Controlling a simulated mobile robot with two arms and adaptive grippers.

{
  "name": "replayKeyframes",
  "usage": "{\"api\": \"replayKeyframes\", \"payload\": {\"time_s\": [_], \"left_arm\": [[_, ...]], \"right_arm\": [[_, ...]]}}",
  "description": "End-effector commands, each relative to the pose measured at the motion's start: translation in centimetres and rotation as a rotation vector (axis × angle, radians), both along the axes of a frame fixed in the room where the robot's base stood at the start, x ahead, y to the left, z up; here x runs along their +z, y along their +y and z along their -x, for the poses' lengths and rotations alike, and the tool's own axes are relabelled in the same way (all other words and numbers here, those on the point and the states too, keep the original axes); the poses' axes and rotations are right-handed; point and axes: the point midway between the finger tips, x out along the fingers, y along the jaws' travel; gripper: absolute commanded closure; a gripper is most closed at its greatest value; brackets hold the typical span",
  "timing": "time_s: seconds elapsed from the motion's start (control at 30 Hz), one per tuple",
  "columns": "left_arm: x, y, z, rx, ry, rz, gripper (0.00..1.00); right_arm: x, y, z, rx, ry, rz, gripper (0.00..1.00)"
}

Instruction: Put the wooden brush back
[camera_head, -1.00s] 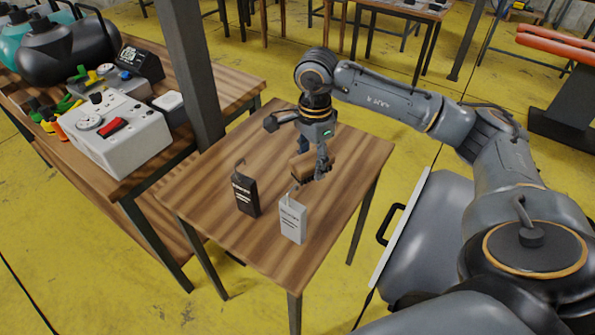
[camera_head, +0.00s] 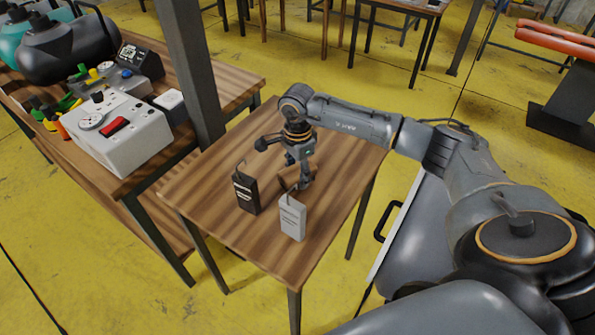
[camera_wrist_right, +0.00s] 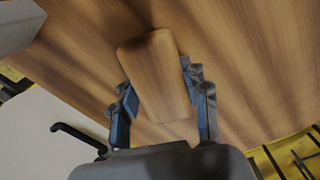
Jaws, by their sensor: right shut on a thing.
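The wooden brush shows as a brown block (camera_wrist_right: 157,75) between the two fingers of my right gripper (camera_wrist_right: 165,105) in the right wrist view. In the head view my right gripper (camera_head: 303,178) points down over the small wooden table (camera_head: 230,224), shut on the brush (camera_head: 288,178), which it partly hides. I cannot tell whether the brush touches the table top. A dark box-like container (camera_head: 246,193) and a light grey one (camera_head: 293,218) stand upright on the table, just in front of the gripper. My left gripper is not in view.
A workbench (camera_head: 245,90) at the left bears a white device with a gauge (camera_head: 118,130) and dark bags. A grey post (camera_head: 190,75) stands between bench and table. A grey case with a black handle (camera_head: 415,240) is at the right. The table's front left is clear.

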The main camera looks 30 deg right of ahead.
Motion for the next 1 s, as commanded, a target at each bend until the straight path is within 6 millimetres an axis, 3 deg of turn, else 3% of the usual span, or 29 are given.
{"api": "replayKeyframes", "payload": {"time_s": [0.1,0.13,0.23,0.67,1.0], "left_arm": [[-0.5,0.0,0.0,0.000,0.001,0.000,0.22],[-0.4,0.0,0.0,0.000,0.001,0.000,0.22],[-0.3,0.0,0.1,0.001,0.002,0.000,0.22],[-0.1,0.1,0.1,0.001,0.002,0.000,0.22],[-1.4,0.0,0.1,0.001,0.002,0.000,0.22]], "right_arm": [[-0.4,0.0,0.0,0.000,0.000,0.000,0.84],[-0.3,0.0,0.0,0.000,0.000,0.000,0.50],[-0.2,0.0,0.0,0.000,0.000,0.000,0.32],[0.5,0.0,-0.1,0.000,-0.002,0.000,0.32],[7.3,0.0,-0.1,0.000,-0.006,0.000,0.32]]}}
